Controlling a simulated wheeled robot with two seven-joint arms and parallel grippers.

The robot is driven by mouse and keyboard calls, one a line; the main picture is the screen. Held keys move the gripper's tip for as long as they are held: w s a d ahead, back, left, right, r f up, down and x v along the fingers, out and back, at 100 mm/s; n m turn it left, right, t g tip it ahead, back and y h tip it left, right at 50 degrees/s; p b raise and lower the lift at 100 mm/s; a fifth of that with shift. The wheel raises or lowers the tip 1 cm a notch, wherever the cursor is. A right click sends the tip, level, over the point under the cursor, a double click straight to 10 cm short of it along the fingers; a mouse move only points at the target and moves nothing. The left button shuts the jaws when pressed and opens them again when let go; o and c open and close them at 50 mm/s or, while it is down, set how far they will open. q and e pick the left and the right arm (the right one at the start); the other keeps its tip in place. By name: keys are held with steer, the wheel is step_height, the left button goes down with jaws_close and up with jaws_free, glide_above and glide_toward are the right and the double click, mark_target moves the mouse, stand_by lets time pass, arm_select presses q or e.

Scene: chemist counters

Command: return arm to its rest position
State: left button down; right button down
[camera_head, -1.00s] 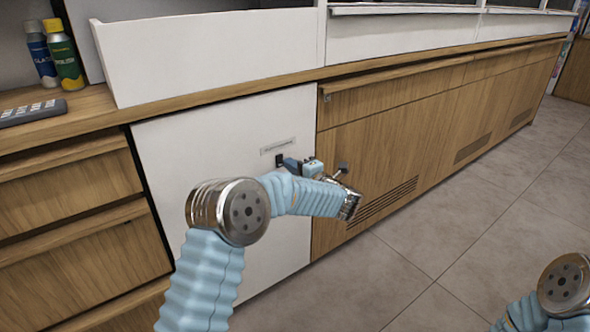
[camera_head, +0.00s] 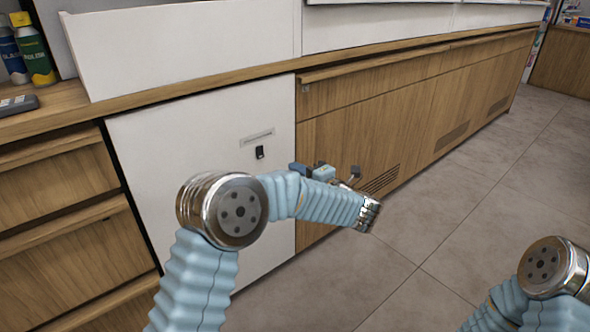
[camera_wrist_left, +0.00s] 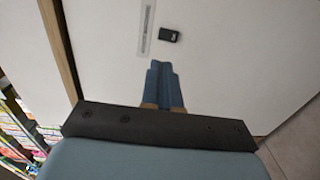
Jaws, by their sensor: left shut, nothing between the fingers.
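My left arm comes in from the left, and its gripper (camera_head: 298,170) is in front of the counter, near the seam between the white panel and the wood doors. In the left wrist view its blue fingers (camera_wrist_left: 163,86) are together, with nothing between them. They point at the white panel (camera_head: 165,200), below a small black fitting (camera_head: 260,152), which also shows in the left wrist view (camera_wrist_left: 169,35). The fingers appear apart from the fitting. Part of my right arm shows at the lower right; its gripper is out of view.
The wooden counter front (camera_head: 400,110) runs back to the right. Wood drawers (camera_head: 60,170) stand at the left. Bottles (camera_head: 35,50) and a dark keypad-like device (camera_head: 18,104) sit on the left worktop. The tiled floor (camera_head: 450,210) is clear at the right.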

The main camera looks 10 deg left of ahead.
arm_select(q)
step_height(320, 180, down, 23)
steer(key=s+m+t+h+p, duration=0.1)
steer(key=s+m+h+p, duration=0.1)
steer(key=m+h, duration=1.15)
steer(key=s+d+f+m+g+h, duration=0.2)
steer(key=s+f+m+g, duration=0.2)
steer(key=s+f+m, duration=0.55)
steer(key=s+f+m+g+h, duration=0.1)
steer(key=s+f+g, duration=0.1)
steer(key=s, duration=0.9)
steer(key=s+f+m+g+h+p, duration=0.1)
steer(key=s+g, duration=0.4)
steer(key=s, duration=0.6)
step_height(320, 180, down, 2)
steer(key=shift+d+f+m, duration=0.15)
steer(key=shift+d+m, duration=0.15)
steer(key=shift+m, duration=0.5)
steer(key=shift+h, duration=0.25)
